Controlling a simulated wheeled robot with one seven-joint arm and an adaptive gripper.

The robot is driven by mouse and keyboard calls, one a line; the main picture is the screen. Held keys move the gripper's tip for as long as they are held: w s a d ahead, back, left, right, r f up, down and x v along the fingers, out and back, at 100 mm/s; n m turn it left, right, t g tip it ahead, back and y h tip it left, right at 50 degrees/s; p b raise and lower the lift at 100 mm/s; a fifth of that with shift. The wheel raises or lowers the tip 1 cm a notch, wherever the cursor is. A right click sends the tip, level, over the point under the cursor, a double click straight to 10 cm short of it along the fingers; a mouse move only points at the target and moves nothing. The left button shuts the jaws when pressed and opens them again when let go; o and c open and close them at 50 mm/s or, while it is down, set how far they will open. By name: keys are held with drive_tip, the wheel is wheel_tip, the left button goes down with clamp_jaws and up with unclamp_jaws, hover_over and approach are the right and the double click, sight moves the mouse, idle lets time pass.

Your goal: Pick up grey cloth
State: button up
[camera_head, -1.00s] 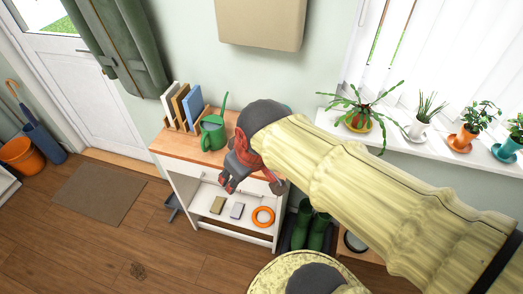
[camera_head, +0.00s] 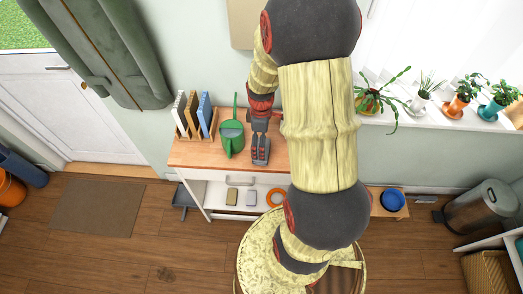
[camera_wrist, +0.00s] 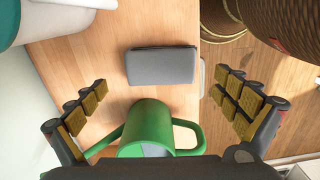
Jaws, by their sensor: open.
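The grey cloth (camera_wrist: 162,65) shows in the wrist view as a flat, dark grey rectangle. It lies on the wooden top (camera_wrist: 90,65) of the white cabinet, near the front edge. In the head view my arm and gripper hide it. My gripper (camera_wrist: 163,84) is open and empty. Its two fingers spread on either side of the cloth and the watering can, seen from above. In the head view my gripper (camera_head: 260,160) hangs over the cabinet top, just right of the watering can.
The green watering can (camera_wrist: 150,125) stands right beside the cloth; it also shows in the head view (camera_head: 232,138). A rack with boards (camera_head: 195,115) stands at the left end. A white, teal-edged container (camera_wrist: 55,15) is beyond the cloth. Plants (camera_head: 465,88) line the sill.

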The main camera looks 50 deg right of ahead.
wheel_tip(320, 180, down, 6)
drive_tip(key=shift+r+b, duration=0.25)
drive_tip(key=shift+b, duration=0.45)
drive_tip(key=shift+s, duration=0.1)
drive_tip(key=c, duration=0.3)
drive_tip(key=c, duration=0.8)
drive_tip(key=shift+c, duration=0.2)
drive_tip(key=shift+r, duration=0.15)
